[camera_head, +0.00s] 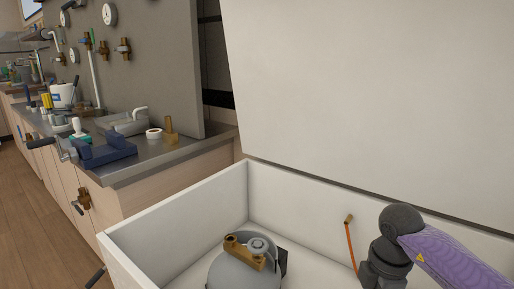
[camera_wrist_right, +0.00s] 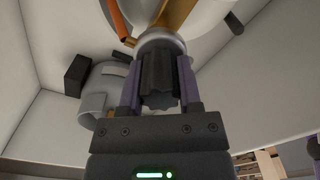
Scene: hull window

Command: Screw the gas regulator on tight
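My right gripper (camera_wrist_right: 160,92) is shut on a black ribbed knob (camera_wrist_right: 158,76). The knob joins a silver collar (camera_wrist_right: 160,42) with brass (camera_wrist_right: 176,14) beyond it, which looks like the regulator; whether it touches the valve cannot be told. An orange hose (camera_head: 352,248) with a brass end rises beside my right arm; it also shows in the wrist view (camera_wrist_right: 118,18). My left gripper is not seen.
The bin's white walls (camera_head: 175,215) surround the bottle, and a tall white panel (camera_head: 370,90) stands behind. A black block (camera_wrist_right: 77,75) sits near a grey rounded part (camera_wrist_right: 105,82). At left is a workbench (camera_head: 165,160) with a blue vise (camera_head: 105,150).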

